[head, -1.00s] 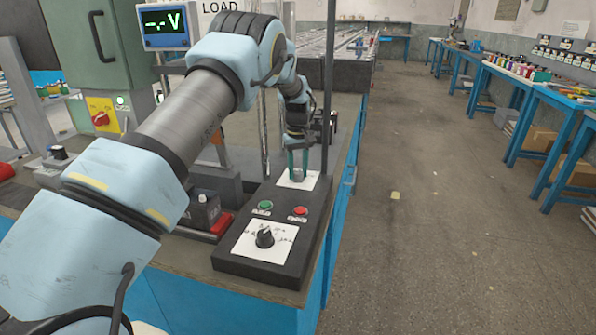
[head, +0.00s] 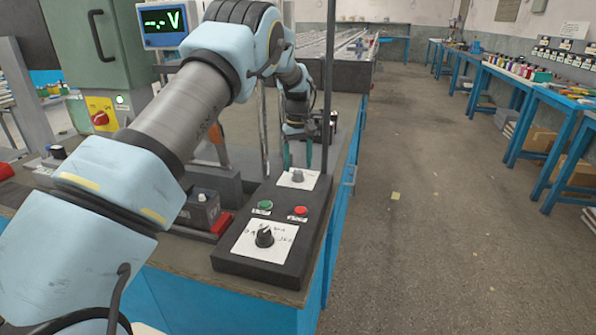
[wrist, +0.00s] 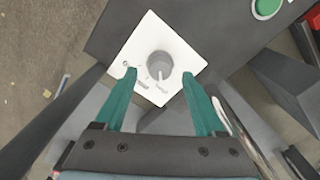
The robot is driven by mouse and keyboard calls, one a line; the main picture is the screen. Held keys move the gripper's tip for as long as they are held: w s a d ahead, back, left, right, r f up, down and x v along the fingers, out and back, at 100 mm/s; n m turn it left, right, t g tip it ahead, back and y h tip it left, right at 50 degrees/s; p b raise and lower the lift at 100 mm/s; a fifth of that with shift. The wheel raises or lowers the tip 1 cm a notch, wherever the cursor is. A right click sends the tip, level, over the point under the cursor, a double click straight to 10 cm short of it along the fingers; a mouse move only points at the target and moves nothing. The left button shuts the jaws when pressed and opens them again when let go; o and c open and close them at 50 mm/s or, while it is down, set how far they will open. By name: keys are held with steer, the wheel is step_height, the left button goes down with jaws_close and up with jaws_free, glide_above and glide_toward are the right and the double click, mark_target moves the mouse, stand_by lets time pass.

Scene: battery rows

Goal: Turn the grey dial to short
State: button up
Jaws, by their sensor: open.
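The grey dial (head: 298,176) stands on a white label plate (head: 284,181) at the far end of the dark control box. In the wrist view, the grey dial (wrist: 159,64) has a pale pointer line toward the bottom of the picture, slightly right. Small marks are printed on the plate around it, too blurred to read. My gripper (head: 298,153) is above the dial, apart from it, with its teal fingers spread and empty. In the wrist view, my gripper's (wrist: 158,74) fingertips lie on either side of the dial.
The dark box (head: 315,225) also carries a green button (head: 265,205), a red button (head: 300,211) and a black dial (head: 264,237) on a white plate. A thin dark post (head: 328,100) rises close right of my gripper. A meter (head: 163,23) reads "-.-V".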

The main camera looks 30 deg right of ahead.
mark_target(298, 171)
step_height(298, 171, up, 8)
steer(key=b, duration=0.1)
stand_by(0.6)
